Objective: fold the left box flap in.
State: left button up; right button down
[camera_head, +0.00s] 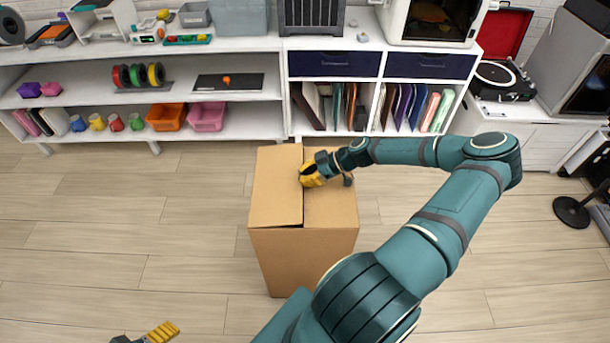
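A brown cardboard box (290,262) stands upright on the floor in the middle of the head view. Its left flap (276,190) lies across the left half of the top, close to flat. Its right flap (332,208) covers the right half, partly hidden by my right arm. A thin dark line runs along the seam between them. My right gripper (308,178) has yellow fingers at this seam, over or touching the left flap's inner edge; I cannot tell which. My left gripper (163,332) is low at the bottom left, well away from the box, mostly out of frame.
White shelves (215,122) with spools, bins and mugs run along the back wall. A record player (502,80) sits on a white cabinet at the right. A black round stand base (572,212) is on the floor at right. The wooden floor left of the box is clear.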

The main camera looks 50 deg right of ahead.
jog(key=shift+r, duration=0.15)
jog(key=shift+r+p, duration=0.6)
jog(key=shift+r, duration=0.1)
jog(key=shift+w+r, duration=0.1)
